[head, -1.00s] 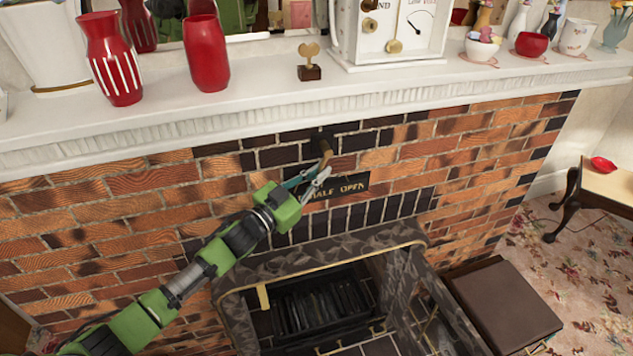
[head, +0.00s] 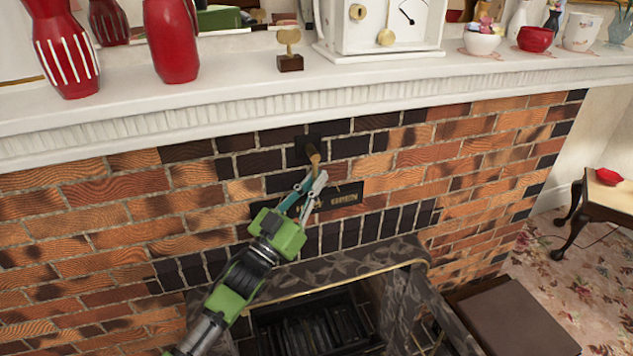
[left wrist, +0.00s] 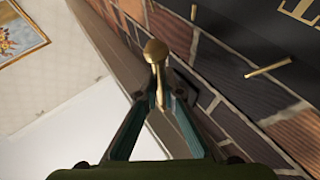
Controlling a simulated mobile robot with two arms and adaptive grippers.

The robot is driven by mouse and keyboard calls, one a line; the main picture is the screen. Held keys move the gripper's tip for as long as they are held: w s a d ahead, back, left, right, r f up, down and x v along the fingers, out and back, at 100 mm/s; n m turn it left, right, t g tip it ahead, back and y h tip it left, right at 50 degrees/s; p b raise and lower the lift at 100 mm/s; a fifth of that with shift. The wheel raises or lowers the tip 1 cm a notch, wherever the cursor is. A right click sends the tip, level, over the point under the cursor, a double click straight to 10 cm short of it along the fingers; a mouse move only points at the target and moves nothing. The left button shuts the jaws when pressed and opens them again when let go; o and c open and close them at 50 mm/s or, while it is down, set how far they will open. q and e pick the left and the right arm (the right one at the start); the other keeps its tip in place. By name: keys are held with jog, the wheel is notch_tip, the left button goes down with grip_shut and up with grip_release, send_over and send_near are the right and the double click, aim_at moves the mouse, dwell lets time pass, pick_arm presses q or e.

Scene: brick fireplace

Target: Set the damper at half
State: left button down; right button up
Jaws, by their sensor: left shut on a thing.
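The damper handle (head: 314,154), a brass lever with a rounded end, sticks out of a dark plate (head: 302,146) on the brick wall under the mantel. It also shows in the left wrist view, its knob (left wrist: 156,51) just beyond the fingertips. My left gripper (head: 315,181) has green-and-grey fingers, shut on the lever from below. In the left wrist view the gripper (left wrist: 158,80) has its tips on either side of the shaft. A dark sign (head: 350,194) behind the fingers shows "OPEN"; its first word is mostly covered. My right gripper is not in view.
The white mantel shelf (head: 210,108) overhangs above, with red vases (head: 171,42), a small brass ornament (head: 289,62) and a white clock (head: 375,50). The firebox (head: 315,325) opens below. A short brass peg (left wrist: 268,68) sticks out by the sign.

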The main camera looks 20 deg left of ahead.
pick_arm(q)
jog(key=c, duration=2.4)
grip_release()
jog(key=shift+s+d+f, duration=0.15)
jog(key=shift+d+f, duration=0.05)
jog(key=shift+c, duration=0.2)
jog(key=shift+o, duration=1.4)
jog(key=shift+s+a+r, duration=0.1)
jog(key=shift+s, duration=0.05)
jog(key=shift+s+r, duration=0.1)
jog(key=shift+s, duration=0.1)
jog(key=d+v, duration=0.1)
jog(key=v, duration=1.1)
jog(key=shift+s, duration=0.3)
